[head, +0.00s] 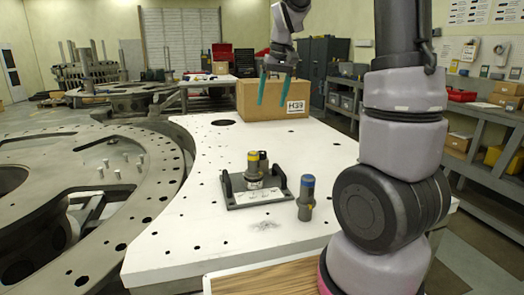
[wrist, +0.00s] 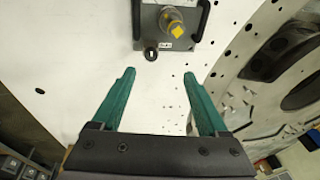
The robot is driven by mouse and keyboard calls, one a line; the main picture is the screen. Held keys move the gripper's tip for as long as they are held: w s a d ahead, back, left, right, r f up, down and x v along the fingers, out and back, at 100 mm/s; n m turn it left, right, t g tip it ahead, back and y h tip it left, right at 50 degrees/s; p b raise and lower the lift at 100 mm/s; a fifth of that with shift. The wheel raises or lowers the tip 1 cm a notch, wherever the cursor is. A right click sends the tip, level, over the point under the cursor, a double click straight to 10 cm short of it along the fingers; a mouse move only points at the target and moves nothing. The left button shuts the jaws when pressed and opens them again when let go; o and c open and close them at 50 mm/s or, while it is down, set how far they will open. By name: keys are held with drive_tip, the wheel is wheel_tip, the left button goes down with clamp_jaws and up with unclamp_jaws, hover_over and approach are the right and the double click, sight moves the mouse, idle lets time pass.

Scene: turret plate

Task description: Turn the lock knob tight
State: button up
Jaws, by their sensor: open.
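A dark grey fixture plate (head: 252,197) with a black handle at each side lies on the white plate. A grey cylinder with a yellow top (head: 254,162) stands on it; its yellow square end also shows in the wrist view (wrist: 176,31). A small black knob (head: 263,156) stands behind the cylinder; it seems to be the black round part at the fixture's near edge in the wrist view (wrist: 150,54). My gripper (head: 273,98) is open and empty, its teal fingers above the far part of the white plate. In the wrist view, the fingertips (wrist: 158,73) are apart from the fixture.
A grey tool with a blue top (head: 306,198) stands right of the fixture. A cardboard box (head: 272,101) sits at the far end of the white plate (head: 185,235). A large metal ring (head: 60,185) with pegs lies left. The plate around the fixture is mostly clear.

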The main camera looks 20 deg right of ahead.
drive_tip(key=n+g+h, duration=0.1)
drive_tip(key=n+g, duration=0.1)
approach(262, 152)
drive_tip(key=f, duration=0.9)
drive_tip(key=shift+w+a, duration=0.1)
drive_tip(key=shift+a, duration=0.15)
clamp_jaws()
